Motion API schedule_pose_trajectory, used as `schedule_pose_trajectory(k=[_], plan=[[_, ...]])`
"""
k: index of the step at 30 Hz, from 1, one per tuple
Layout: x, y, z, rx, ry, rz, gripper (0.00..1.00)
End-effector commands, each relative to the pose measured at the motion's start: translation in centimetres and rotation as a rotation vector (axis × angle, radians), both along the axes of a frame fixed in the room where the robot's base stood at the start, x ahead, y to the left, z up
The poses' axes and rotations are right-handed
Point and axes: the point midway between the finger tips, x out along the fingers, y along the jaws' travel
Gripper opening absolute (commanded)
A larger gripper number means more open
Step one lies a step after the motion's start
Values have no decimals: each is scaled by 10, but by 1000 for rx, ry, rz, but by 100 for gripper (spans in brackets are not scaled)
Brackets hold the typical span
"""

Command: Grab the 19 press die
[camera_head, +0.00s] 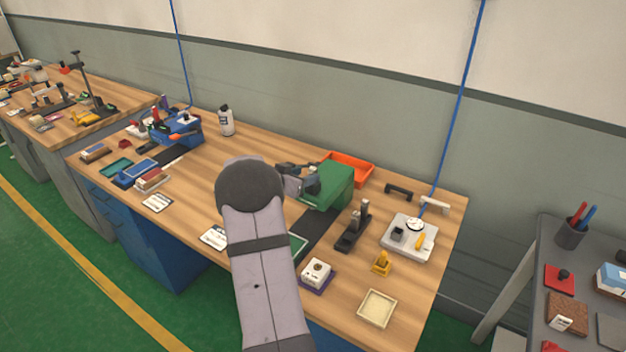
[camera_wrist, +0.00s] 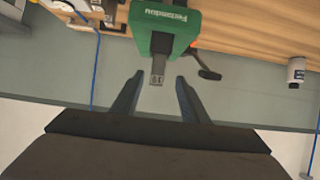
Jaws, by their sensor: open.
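A green press (camera_head: 330,187) stands on the workbench behind my arm, and its green body (camera_wrist: 165,20) shows in the wrist view with blurred lettering. A narrow dark grey part ending in a small grey block (camera_wrist: 157,80) sticks out from it. The block has a small mark that may be a number; I take it for the press die, but cannot read it surely. My gripper (camera_wrist: 156,100) is open, with one finger on each side just short of the block. Nothing is held.
A dark lever (camera_wrist: 208,74) projects beside the block. An orange tray (camera_head: 349,168) sits behind the press. A small black press (camera_head: 354,228), a white plate with a gauge (camera_head: 408,240) and a yellow piece (camera_head: 381,263) stand to the right. A bottle (camera_head: 226,121) stands at the back.

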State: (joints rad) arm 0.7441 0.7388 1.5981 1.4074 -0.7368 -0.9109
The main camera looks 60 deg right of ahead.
Motion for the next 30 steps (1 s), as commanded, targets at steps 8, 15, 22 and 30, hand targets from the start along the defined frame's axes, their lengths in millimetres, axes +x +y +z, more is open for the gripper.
schedule_pose_trajectory(k=[8, 15, 22, 30], plan=[[-3, -12, -5, 1, 1, -2, 41], [-5, -37, -17, 0, 0, -1, 41], [-5, -47, -24, 1, 0, 0, 41], [-5, -47, -24, 0, 0, 1, 24]])
